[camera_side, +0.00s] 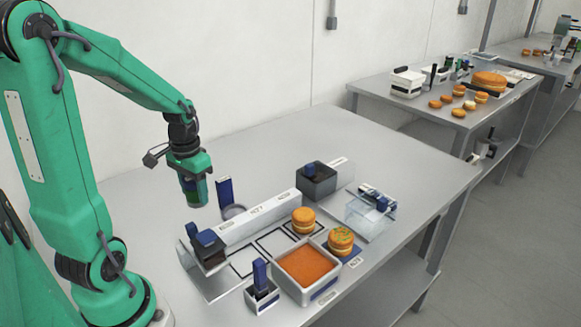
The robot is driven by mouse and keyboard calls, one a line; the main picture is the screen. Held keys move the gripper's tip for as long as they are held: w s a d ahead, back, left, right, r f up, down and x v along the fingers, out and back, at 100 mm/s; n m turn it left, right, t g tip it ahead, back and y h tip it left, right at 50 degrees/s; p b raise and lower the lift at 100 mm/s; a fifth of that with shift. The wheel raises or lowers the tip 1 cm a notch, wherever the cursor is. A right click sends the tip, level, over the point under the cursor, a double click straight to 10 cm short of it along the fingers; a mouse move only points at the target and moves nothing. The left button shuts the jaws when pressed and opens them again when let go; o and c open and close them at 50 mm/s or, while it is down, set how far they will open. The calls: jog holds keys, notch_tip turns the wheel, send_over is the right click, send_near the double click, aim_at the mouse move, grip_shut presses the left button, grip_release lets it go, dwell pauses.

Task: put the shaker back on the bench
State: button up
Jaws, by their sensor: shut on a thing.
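My gripper (190,170) is shut on the shaker (194,193), a small dark container with a green tint. It holds the shaker above the left part of the grey bench (335,135). The shaker hangs roughly upright, a little tilted, and looks clear of the bench top; its upper part is hidden by the gripper. A filled round with green bits on top (341,237) sits on a blue square at the front right. A plain filled round (303,215) sits on a marked square behind it.
A pale tray of orange crumbs (310,267) stands in front. A blue-handled tool in a holder (261,283), a dark container (207,247), a dark box (315,182) and a clear box (368,215) surround the squares. A blue upright piece (224,192) stands near the shaker. The bench's back is clear.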

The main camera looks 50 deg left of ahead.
aim_at(198, 207)
jog(key=shift+f, duration=2.95)
jog(key=shift+f, duration=2.05)
jog(key=shift+f, duration=0.15)
jog(key=o, duration=1)
jog(key=shift+o, duration=0.2)
jog(key=shift+r, duration=6.2)
